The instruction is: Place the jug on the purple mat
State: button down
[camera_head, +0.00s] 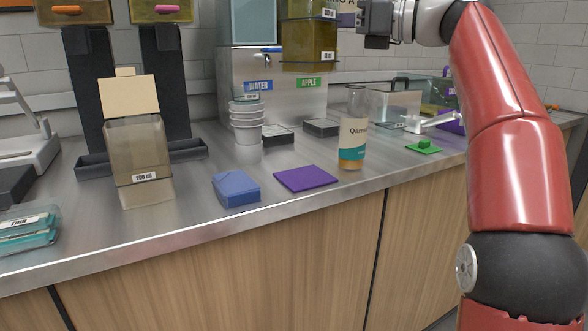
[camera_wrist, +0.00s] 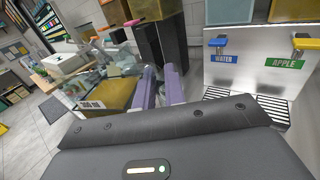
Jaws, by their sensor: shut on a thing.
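The purple mat (camera_head: 305,178) lies flat and bare near the counter's front edge, between a blue block and a bottle. My gripper (camera_head: 350,20) is high at the top of the head view, pointing left. It is shut on the jug (camera_head: 306,54), an amber see-through box with a white label, held in the air in front of the drink dispenser, up and behind the mat. The exact contact is hard to see. In the wrist view my purple fingers (camera_wrist: 161,90) are close together, and what lies between them is unclear.
A bottle (camera_head: 352,135) stands right of the mat and a blue block (camera_head: 236,188) lies left of it. Stacked cups (camera_head: 248,135) stand behind. The dispenser (camera_head: 240,75) backs the counter.

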jog(key=shift+a+f, duration=0.15)
jog(key=shift+f, duration=0.3)
notch_tip(320, 180, down, 19)
jog(key=b, duration=0.5)
jog(key=shift+r, duration=0.1)
jog(key=c, duration=1.5)
grip_release()
jog(key=shift+s+d, duration=0.1)
jog(key=shift+d, duration=0.1)
jog(key=v, duration=1.1)
jog(key=shift+s+d, duration=0.1)
jog(key=shift+d, duration=0.2)
